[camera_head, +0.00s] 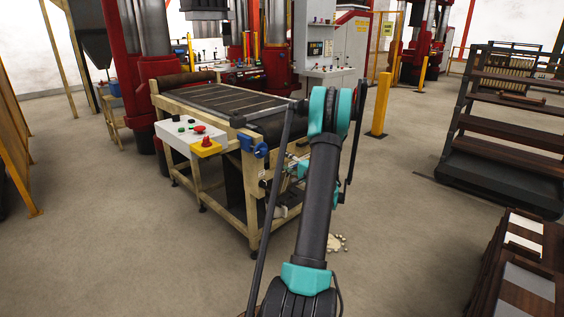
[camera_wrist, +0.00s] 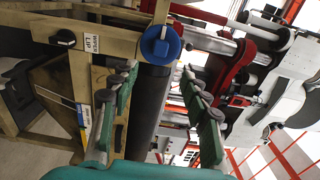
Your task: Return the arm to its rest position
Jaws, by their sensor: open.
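My arm (camera_head: 318,190) rises from the bottom of the head view to a teal joint beside the conveyor table, then folds down behind itself. My gripper (camera_wrist: 160,70) shows in the wrist view with its two green, grey-padded fingers spread apart and nothing between them. In the head view the gripper is mostly hidden behind the arm. Beyond the fingers the tilted wrist view shows the wooden table frame, a dark roller (camera_wrist: 148,105) and a round blue part (camera_wrist: 160,45). I cannot tell the exact gap between the fingers and the frame.
The conveyor table (camera_head: 248,200) stands just beyond my arm, with a control box (camera_head: 190,136) at its left. A yellow post (camera_head: 381,105) and dark shelving (camera_head: 508,115) stand to the right. A dark stack (camera_head: 520,262) is at lower right.

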